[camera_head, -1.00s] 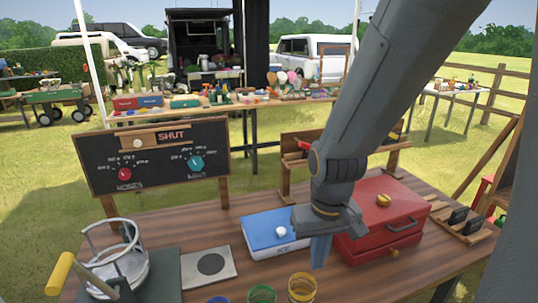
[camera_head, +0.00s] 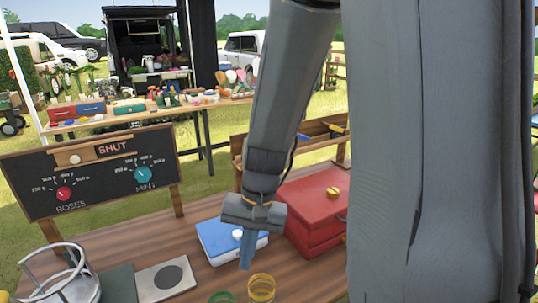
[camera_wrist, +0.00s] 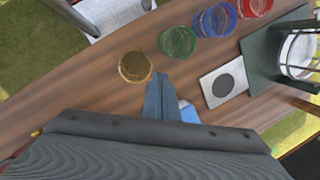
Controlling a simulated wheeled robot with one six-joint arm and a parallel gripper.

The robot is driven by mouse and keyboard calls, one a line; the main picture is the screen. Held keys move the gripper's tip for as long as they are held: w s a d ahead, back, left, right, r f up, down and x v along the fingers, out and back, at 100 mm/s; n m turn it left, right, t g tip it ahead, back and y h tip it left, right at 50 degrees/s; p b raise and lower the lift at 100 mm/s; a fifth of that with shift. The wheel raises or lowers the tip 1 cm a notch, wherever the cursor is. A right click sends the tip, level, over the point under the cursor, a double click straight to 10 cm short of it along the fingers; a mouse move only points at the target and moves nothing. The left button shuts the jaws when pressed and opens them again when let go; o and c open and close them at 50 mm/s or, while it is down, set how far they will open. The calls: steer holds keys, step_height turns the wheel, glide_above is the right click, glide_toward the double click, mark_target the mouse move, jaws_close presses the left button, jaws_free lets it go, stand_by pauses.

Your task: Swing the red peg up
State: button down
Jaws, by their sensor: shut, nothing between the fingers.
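I cannot make out a red peg for certain in either view now. A wooden rack (camera_head: 240,146) stands at the back of the table behind the red chest. A small blue piece (camera_head: 302,136) and a yellow piece (camera_head: 337,129) show on it, and my arm hides part of it. My gripper (camera_head: 247,248) points down, shut and empty, in front of the blue-lidded box (camera_head: 215,240). In the wrist view my gripper's closed fingers (camera_wrist: 160,98) are over the table, beside the yellow cup (camera_wrist: 134,67).
The red chest (camera_head: 312,198) is right of my gripper. A chalkboard with dials (camera_head: 95,165) stands left. A grey plate (camera_head: 150,283), a green cup (camera_wrist: 177,41), a blue cup (camera_wrist: 214,20), a red cup (camera_wrist: 254,6) and a wire-framed pot (camera_head: 60,275) occupy the front.

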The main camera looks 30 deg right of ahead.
steer(key=w+d+r+m+t+y+p, duration=0.2)
steer(key=w+d+r+m+t+y, duration=0.15)
steer(key=w+m, duration=0.55)
steer(key=w+d+r+m+t+y+p, duration=0.2)
steer(key=w+m+t+y+p, duration=0.15)
steer(key=w+m, duration=0.55)
steer(key=w+d+r+m+t+h, duration=0.1)
steer(key=d+m+t+h, duration=0.1)
steer(key=d+m, duration=0.3)
steer(key=w+d+m+t+h+p, duration=0.1)
steer(key=w+d+m+t+h, duration=0.1)
steer(key=d, duration=0.6)
steer(key=w+d+r+m+t+h, duration=0.1)
steer(key=w+d+m+t+h, duration=0.1)
steer(key=d+m, duration=0.4)
steer(key=shift+d+r+m+t+h, duration=0.25)
steer(key=shift+r+m+t+h, duration=0.15)
steer(key=shift+m+t, duration=0.4)
steer(key=shift+w, duration=0.1)
steer(key=b+x, duration=0.2)
steer(key=x, duration=0.8)
steer(key=shift+b, duration=0.3)
steer(key=shift+f, duration=0.1)
